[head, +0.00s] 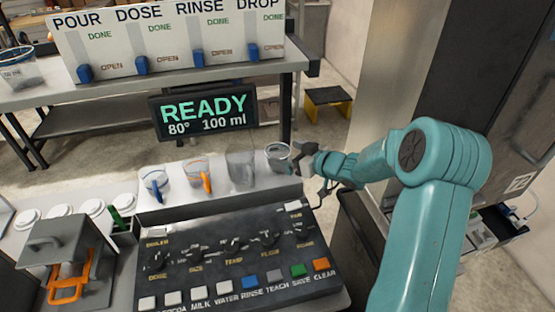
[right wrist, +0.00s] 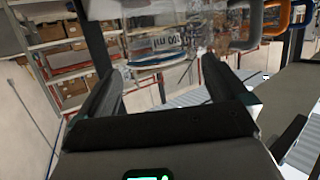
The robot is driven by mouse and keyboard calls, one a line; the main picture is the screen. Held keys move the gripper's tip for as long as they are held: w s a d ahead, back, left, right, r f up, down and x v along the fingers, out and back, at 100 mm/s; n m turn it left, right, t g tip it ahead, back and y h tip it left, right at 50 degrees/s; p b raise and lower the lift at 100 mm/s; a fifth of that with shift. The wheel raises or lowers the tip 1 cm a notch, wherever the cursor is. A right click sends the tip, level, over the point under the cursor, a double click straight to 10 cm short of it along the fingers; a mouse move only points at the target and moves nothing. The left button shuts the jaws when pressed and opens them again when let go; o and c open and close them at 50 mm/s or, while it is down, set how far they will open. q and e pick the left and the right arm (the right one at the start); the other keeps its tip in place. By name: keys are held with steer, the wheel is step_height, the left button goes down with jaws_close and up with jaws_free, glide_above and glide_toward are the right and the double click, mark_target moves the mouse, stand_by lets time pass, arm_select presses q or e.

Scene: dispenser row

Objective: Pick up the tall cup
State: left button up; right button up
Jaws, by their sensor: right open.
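The tall cup (head: 241,167) is clear and stands upright on the white ledge in the head view, the tallest in a row of cups. A shorter clear cup (head: 279,157) with a dark rim stands to its right, between it and my right gripper (head: 297,160). My right gripper is open and empty, close beside that shorter cup; I cannot tell whether they touch. In the right wrist view my dark fingers (right wrist: 163,78) are spread apart, with a clear cup wall (right wrist: 160,45) ahead of them. I cannot tell which cup that is. My left gripper is out of view.
A blue-handled cup (head: 154,183) and an orange-handled cup (head: 197,173) stand left of the tall cup. A button panel (head: 236,255) lies in front of the ledge (head: 180,208). A READY display (head: 203,111) hangs behind. A grey press (head: 63,250) stands at left.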

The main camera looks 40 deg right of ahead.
mark_target(270, 149)
steer(key=p+x, duration=0.1)
steer(key=x, duration=0.3)
steer(key=shift+w+d+f+p, duration=0.15)
steer(key=shift+w+p, duration=0.15)
steer(key=shift+w, duration=0.1)
steer(key=shift+w+f, duration=0.15)
steer(key=c, duration=1)
